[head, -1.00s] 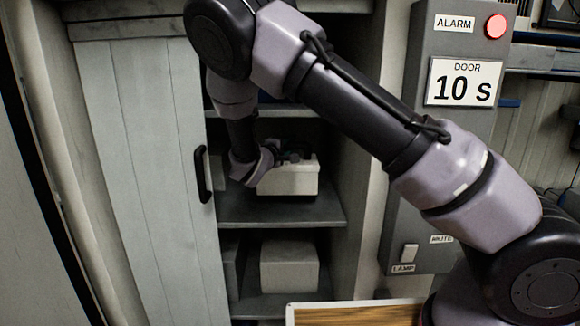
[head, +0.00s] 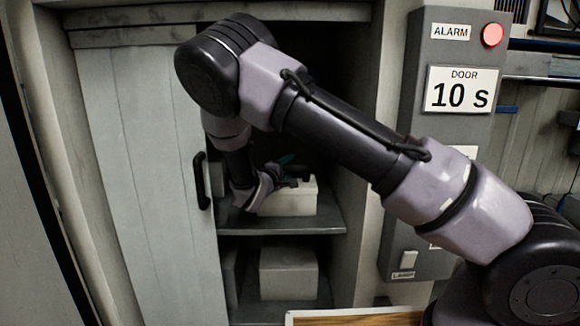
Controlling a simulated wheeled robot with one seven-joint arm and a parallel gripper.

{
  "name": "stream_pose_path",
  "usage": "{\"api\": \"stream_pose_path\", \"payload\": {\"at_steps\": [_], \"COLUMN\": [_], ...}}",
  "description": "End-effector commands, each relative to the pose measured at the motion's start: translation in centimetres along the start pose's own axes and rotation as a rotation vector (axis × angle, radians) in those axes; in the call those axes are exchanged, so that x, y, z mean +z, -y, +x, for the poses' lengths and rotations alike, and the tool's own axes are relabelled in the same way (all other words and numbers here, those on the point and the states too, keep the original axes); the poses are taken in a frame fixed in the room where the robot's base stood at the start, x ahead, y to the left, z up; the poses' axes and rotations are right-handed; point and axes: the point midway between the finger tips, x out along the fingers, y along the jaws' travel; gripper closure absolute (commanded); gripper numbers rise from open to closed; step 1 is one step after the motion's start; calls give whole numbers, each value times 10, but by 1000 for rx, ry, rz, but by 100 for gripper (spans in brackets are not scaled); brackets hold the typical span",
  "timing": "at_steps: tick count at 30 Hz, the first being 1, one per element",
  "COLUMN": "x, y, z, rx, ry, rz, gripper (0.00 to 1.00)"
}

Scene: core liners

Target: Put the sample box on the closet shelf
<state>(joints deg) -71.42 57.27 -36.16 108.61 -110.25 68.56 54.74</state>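The sample box, a pale off-white box (head: 290,203), sits on the closet's middle shelf (head: 280,229), behind the half-closed sliding door. It looks upright and resting on the shelf. My gripper (head: 288,170) is at the box's upper left, reaching in from the left. A teal finger pad and a dark finger show apart above the box top, so it looks open. Part of the box's left side is hidden behind my gripper. I cannot tell whether a finger still touches the box.
A grey-white closet door (head: 145,180) with a black handle (head: 202,182) covers the left of the opening. Another pale box (head: 288,273) stands on the lower shelf. A grey panel (head: 425,110) with a lit red alarm lamp (head: 492,34) and a "DOOR 10 s" sign is to the right.

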Motion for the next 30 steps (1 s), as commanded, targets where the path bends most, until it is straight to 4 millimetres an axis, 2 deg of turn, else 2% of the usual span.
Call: {"api": "stream_pose_path", "payload": {"at_steps": [11, 16, 24, 30], "x": [0, -1, -1, 0], "y": [-4, -3, -3, -3], "z": [-1, -27, -85, -113], "rx": [0, -1, -1, -1], "ry": [0, -3, -2, -1], "rz": [1, 0, 2, 0], "gripper": [40, 40, 40, 40]}}
